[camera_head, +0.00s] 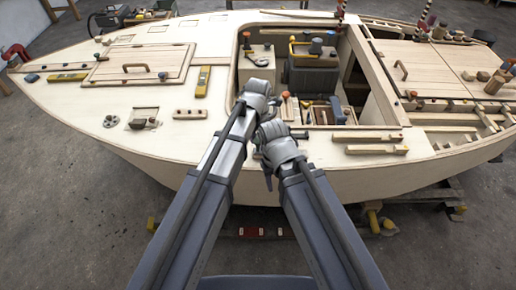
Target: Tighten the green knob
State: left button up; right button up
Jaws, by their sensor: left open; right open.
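I cannot make out a green knob for certain; the small knobs are tiny and my arms cover part of the hull's near edge. My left gripper (258,92) is at the near left edge of the open cockpit, with no object visible in it. My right gripper (275,134) is lower and just to its right, over the hull's near edge, also with nothing visible in it. Both are open, though their fingers are small and partly hidden by the wrists.
The plywood hull (220,165) spans the view. A dark box (312,75) with coloured knobs stands in the cockpit. A yellow level (203,82) and a hatch with a brown handle (136,67) lie left. Wooden strips (376,150) lie right. Bare deck shows between them.

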pick_arm(q)
jog(key=shift+f, duration=0.55)
jog(key=shift+r, duration=0.1)
jog(key=shift+c, duration=0.2)
grip_shut()
